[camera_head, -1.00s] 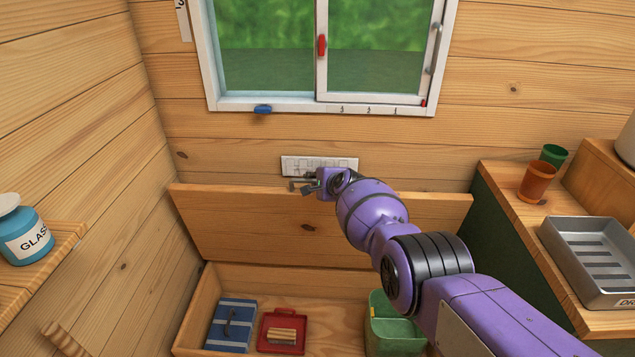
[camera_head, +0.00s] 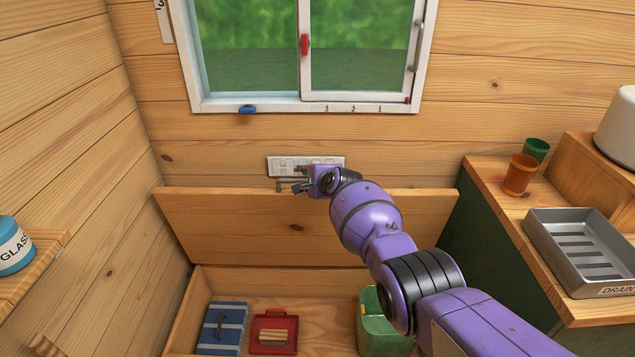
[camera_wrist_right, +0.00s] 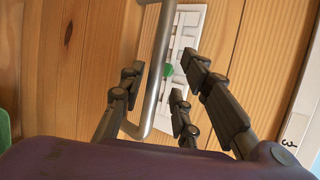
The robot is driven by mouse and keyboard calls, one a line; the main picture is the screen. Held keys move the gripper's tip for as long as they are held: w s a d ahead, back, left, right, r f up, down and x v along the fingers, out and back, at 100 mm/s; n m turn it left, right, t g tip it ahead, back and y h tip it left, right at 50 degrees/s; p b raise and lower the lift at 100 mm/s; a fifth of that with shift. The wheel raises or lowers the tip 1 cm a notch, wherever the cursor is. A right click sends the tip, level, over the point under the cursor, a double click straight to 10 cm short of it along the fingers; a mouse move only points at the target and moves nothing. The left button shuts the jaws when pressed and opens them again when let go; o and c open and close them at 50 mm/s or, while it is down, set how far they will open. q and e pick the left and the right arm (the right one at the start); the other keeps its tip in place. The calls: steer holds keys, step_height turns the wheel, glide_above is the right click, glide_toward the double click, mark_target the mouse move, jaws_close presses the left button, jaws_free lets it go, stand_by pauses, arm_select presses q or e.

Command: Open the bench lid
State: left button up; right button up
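The bench lid (camera_head: 230,228) is a wooden panel, raised to near upright along the back wall. The open bench box (camera_head: 182,325) shows below it. My right gripper (camera_head: 297,186) is at the lid's top edge, left of its middle. In the right wrist view, a grey metal bar handle (camera_wrist_right: 158,75) passes between the spread fingers of the right gripper (camera_wrist_right: 165,75). Gaps show beside the bar, so the fingers look open around it and not clamped. My left gripper is in neither view.
Inside the box are a blue striped case (camera_head: 222,328), a red case (camera_head: 273,332) and a green container (camera_head: 383,335). A window (camera_head: 300,105) and a white wall plate (camera_head: 306,160) are behind. A counter at right holds cups (camera_head: 520,175) and a grey drain tray (camera_head: 583,250).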

steer(key=v, duration=1.1)
steer(key=shift+s+a, duration=0.25)
steer(key=shift+a, duration=0.15)
